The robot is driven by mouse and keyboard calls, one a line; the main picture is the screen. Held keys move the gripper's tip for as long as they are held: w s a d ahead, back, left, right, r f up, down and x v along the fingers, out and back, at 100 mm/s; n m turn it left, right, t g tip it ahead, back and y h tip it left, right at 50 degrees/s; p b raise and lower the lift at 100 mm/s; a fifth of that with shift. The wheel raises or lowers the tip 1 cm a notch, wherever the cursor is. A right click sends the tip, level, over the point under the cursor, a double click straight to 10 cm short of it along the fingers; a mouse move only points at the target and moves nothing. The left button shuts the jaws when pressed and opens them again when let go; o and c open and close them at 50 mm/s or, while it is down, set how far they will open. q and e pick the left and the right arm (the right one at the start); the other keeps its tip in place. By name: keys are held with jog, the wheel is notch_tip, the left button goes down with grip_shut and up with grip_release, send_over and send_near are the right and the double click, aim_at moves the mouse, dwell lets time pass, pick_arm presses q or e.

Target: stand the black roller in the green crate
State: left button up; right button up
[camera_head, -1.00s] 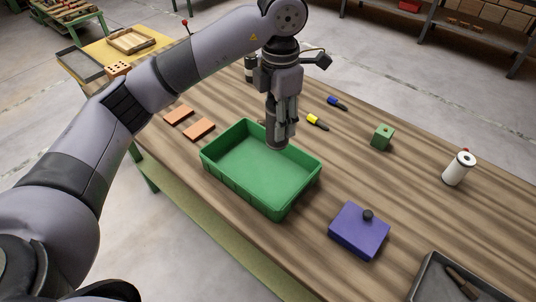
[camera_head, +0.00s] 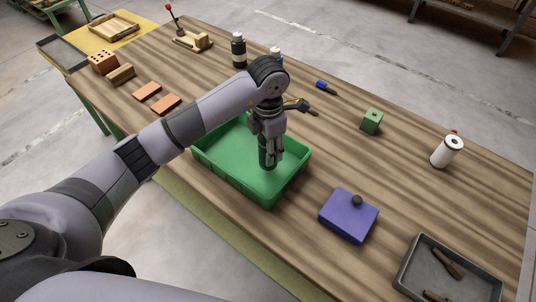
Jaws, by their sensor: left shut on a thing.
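The green crate (camera_head: 215,168) sits on the wooden table near its front edge, with its left rear part hidden behind my left arm. My left gripper (camera_head: 269,150) points straight down over the inside of the crate. It is shut on the black roller (camera_head: 266,158), a dark upright cylinder mostly covered by the fingers. The roller's lower end shows against the crate floor; I cannot tell whether it touches. My right gripper is not in view.
A purple box with a black knob (camera_head: 347,217) stands right of the crate. A grey tray (camera_head: 408,272) with tools is at lower right. A green block (camera_head: 372,121), a white roll (camera_head: 446,152), orange tiles (camera_head: 166,104) and a dark bottle (camera_head: 238,50) stand around.

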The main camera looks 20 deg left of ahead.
pick_arm(q)
notch_tip(320, 180, down, 4)
jog(key=shift+r+p, duration=0.25)
jog(key=shift+p, duration=0.15)
jog(key=shift+f, duration=0.55)
jog(key=o, duration=1.4)
jog(key=shift+r, duration=0.1)
jog(key=shift+c, duration=0.2)
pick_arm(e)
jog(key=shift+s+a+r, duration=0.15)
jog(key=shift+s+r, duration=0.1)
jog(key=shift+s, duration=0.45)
